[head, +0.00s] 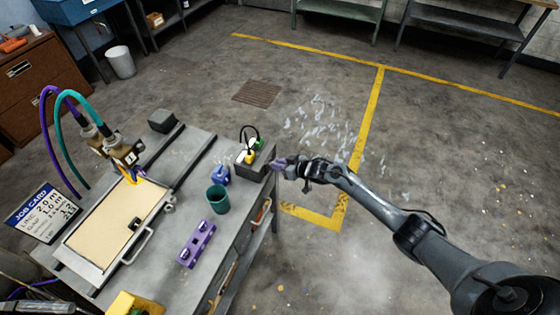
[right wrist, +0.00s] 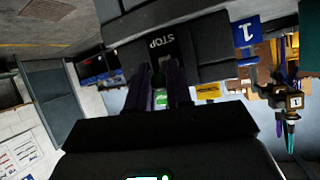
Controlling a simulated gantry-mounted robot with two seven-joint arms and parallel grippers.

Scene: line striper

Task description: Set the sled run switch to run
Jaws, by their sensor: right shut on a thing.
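My right gripper (head: 284,163) is at the right side of this box. My left gripper is not clearly in view.
A job card (head: 42,213) stands at left. The floor right of the bench is clear.

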